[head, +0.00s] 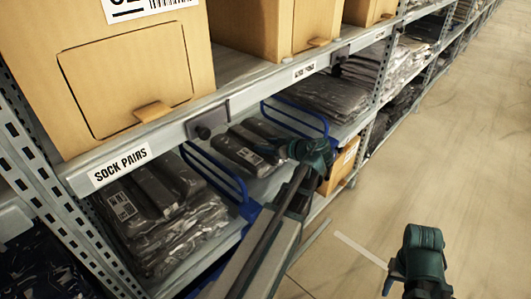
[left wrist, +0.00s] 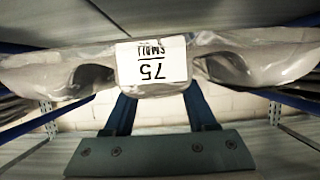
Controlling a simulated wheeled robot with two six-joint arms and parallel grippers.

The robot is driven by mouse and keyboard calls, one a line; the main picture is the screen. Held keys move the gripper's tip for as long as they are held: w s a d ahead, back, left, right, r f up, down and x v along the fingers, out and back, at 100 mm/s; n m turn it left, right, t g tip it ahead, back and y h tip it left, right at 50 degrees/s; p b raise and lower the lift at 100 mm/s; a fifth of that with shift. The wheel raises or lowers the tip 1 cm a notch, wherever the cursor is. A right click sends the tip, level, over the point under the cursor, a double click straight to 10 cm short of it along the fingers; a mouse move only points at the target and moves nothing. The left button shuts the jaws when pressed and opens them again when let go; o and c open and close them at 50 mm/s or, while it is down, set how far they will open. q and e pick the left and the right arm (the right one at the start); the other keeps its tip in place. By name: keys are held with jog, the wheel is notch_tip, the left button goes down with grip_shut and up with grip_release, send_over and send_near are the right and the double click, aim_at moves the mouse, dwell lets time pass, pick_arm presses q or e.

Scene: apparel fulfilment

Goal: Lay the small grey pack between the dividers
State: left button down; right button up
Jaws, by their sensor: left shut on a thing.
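My left gripper (head: 285,150) reaches into the lower shelf bay between two blue wire dividers, the left one (head: 222,172) and the right one (head: 300,113). In the left wrist view its blue fingers (left wrist: 162,112) are shut on the small grey pack (left wrist: 220,68), a shiny bag with a white label reading 75 that spreads out to both sides. Blue divider parts show at both edges there. In the head view dark grey packs (head: 240,150) show between the dividers, partly behind the gripper; I cannot tell which is the held one. My right gripper (head: 393,277) hangs over the floor, its fingertips unclear.
Stacked grey packs fill the bays to the left (head: 165,215) and right (head: 325,92). Cardboard boxes (head: 110,70) stand on the shelf above, whose front edge (head: 185,130) overhangs the bay. A smaller box (head: 342,165) sits below right. The aisle floor (head: 440,150) is clear.

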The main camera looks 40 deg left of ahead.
pick_arm(q)
jog(key=f+b, duration=0.3)
jog(key=f, duration=0.1)
jog(key=shift+a+b, duration=0.25)
jog(key=shift+b, duration=0.1)
jog(key=shift+r, duration=0.2)
jog(key=shift+f, duration=0.1)
jog(key=shift+c, duration=1)
grip_release()
jog(key=shift+d+r+p, duration=0.1)
jog(key=shift+r+p, duration=0.2)
jog(key=p+v, duration=0.4)
jog(key=v, duration=0.6)
jog(key=shift+d, duration=0.2)
jog(key=shift+d+r, duration=0.2)
jog(key=shift+d, duration=0.45)
